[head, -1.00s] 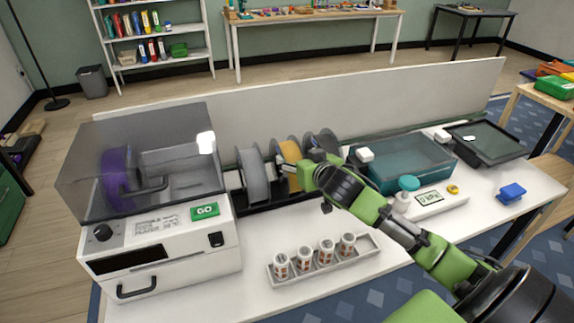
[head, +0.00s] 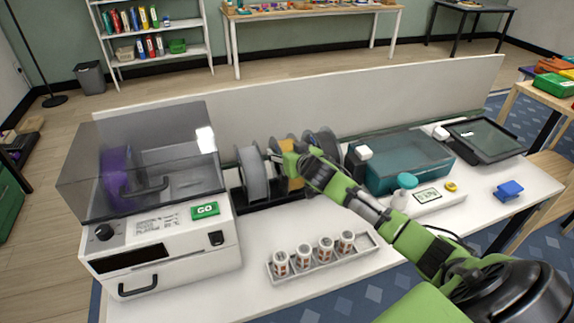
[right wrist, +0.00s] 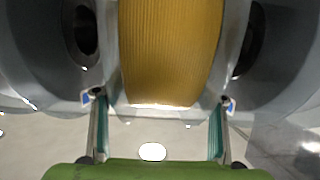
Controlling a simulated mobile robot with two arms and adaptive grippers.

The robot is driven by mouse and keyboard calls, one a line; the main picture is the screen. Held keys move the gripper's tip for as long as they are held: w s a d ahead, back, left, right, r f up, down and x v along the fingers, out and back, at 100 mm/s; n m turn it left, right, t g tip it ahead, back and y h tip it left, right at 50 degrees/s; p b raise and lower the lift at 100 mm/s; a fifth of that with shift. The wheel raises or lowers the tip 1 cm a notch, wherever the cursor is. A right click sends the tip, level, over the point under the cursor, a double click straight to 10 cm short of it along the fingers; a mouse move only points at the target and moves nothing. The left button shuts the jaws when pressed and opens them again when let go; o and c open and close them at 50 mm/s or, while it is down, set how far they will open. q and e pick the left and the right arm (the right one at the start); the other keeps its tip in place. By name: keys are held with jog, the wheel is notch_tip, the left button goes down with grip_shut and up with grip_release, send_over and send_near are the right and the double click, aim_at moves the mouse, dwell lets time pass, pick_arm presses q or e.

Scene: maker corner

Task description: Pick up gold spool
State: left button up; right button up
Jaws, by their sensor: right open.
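The gold spool (head: 292,148) stands upright in the dark rack on the white table, between a grey spool (head: 252,172) on its left and a dark spool (head: 327,145) on its right. My right gripper (head: 281,158) is at the front of the gold spool and partly hides it. In the right wrist view the gold winding (right wrist: 170,50) fills the upper middle. The open fingers of my right gripper (right wrist: 159,115) point at the spool, one on each side of it. I cannot tell whether they touch its flanges. My left gripper is not in view.
A machine with a clear lid and GO button (head: 205,210) stands left of the rack. A tray (head: 372,246) with several small jars is in front. A teal bin (head: 415,165) and a scale (head: 440,198) are on the right. A low panel (head: 300,95) runs behind.

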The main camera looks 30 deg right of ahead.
grip_shut()
jog(key=shift+r, duration=0.2)
